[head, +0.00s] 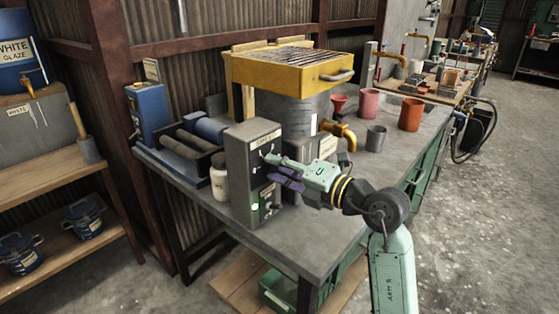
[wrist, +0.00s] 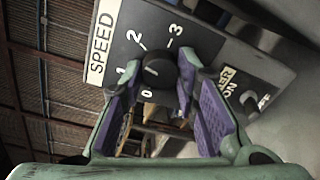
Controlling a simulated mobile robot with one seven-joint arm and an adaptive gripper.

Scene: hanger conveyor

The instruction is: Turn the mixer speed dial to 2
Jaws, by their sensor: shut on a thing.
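The mixer's grey control box (head: 238,178) stands on the bench in the head view. Its dark panel (wrist: 205,45) fills the upper wrist view, with a SPEED label (wrist: 102,42) and the marks 0, 1, 2 and 3 around the black speed dial (wrist: 158,72). A short pale pointer line on the dial seems to face the 1 side; its exact setting is hard to read. My gripper (head: 272,169) is at the front of the box. In the wrist view its purple-padded fingers (wrist: 160,78) are on both sides of the dial, shut on it. The fingers partly cover the dial's edges.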

